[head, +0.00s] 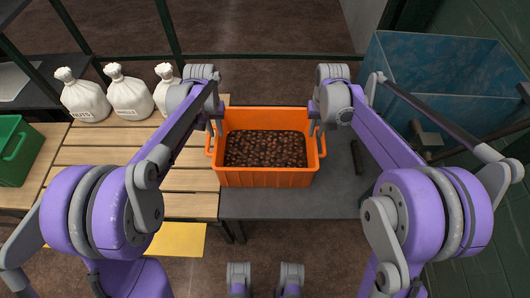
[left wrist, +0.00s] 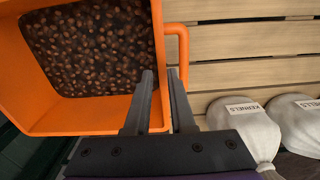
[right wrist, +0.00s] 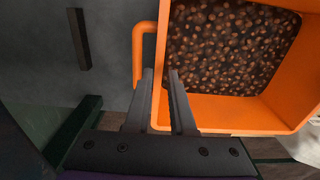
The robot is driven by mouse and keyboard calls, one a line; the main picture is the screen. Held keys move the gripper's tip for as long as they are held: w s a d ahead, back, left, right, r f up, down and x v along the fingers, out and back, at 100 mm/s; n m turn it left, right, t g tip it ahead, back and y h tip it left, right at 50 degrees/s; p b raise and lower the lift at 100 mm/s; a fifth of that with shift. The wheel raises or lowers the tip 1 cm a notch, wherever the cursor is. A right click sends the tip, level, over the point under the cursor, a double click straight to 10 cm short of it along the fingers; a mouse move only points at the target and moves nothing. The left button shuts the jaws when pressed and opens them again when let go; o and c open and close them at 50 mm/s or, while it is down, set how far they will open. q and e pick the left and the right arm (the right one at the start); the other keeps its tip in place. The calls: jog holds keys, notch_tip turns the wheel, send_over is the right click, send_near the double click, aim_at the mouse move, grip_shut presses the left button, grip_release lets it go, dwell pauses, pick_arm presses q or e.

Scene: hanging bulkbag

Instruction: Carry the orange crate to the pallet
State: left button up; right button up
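The orange crate (head: 265,178), full of brown nuts, is upright over the left part of a dark grey table top (head: 340,200). I cannot tell if it touches the table. The slatted wooden pallet (head: 100,185) is directly left of it. My left gripper (left wrist: 161,75) has its fingers on either side of the crate's left wall, beside the handle, and looks shut on it. My right gripper (right wrist: 161,72) grips the opposite wall in the same way, beside its handle. The crate's underside is hidden.
White sacks (head: 128,97) stand along the pallet's back edge. A green crate (head: 15,150) is at the far left. A large blue bin (head: 440,80) stands at the back right. The pallet's middle and front are clear. A yellow patch (head: 180,238) shows on the floor.

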aim_at(224, 157)
pick_arm(q)
jog(key=shift+w+f, duration=0.3)
jog(key=shift+f, duration=0.1)
pick_arm(e)
jog(key=shift+w+a+f, duration=0.1)
jog(key=shift+w+f, duration=0.2)
jog(key=shift+f, duration=0.1)
